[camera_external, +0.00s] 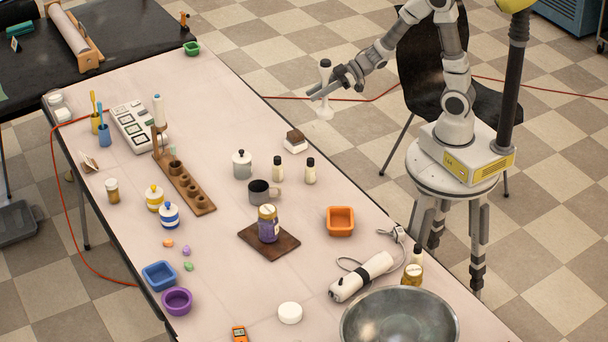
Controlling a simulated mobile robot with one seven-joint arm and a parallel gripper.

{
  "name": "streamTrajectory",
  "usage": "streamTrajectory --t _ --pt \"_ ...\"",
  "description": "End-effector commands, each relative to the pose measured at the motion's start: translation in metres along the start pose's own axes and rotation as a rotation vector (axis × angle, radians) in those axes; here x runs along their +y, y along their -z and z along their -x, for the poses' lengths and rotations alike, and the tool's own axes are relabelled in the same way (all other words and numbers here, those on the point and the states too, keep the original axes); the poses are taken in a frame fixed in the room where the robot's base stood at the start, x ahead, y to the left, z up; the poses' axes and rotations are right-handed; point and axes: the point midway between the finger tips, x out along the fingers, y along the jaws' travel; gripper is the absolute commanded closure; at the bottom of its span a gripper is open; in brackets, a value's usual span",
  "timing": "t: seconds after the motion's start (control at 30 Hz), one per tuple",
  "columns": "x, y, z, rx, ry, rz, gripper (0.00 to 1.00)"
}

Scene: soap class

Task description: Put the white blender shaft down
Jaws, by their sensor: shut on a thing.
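The white blender shaft (325,112) is held upright by my gripper (324,91), with its white flared end hanging down and a dark part showing near its top. My gripper is shut on it and holds it in the air. In the picture it shows against the checkered floor, past the table's right edge. How high it is above the floor cannot be told. A white blender body (362,277) with a coiled cord lies on the near right part of the table (222,262).
A wooden rack with holes (186,188) holds a white upright stick. Jars, bottles and a grey mug (262,192) stand mid-table. A steel bowl (398,322) and an orange bowl (340,221) are nearer. The table's far right strip (220,90) is clear. A black chair (425,60) stands behind my arm.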

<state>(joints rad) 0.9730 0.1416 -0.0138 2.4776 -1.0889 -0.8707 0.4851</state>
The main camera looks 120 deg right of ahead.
Motion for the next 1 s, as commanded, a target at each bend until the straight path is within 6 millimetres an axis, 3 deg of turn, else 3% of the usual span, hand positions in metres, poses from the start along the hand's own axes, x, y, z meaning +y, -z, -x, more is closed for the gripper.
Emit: streamTrajectory --t 0.27,0.6,0.87,1.0 --pt "0.003 0.010 0.007 0.004 0.001 0.004 1.00" --pt "0.003 0.051 0.023 0.005 0.002 0.007 1.00" --pt "-0.044 0.065 -0.018 0.004 0.151 0.065 1.00" --pt "-0.086 0.077 -0.044 0.006 0.266 0.112 1.00"
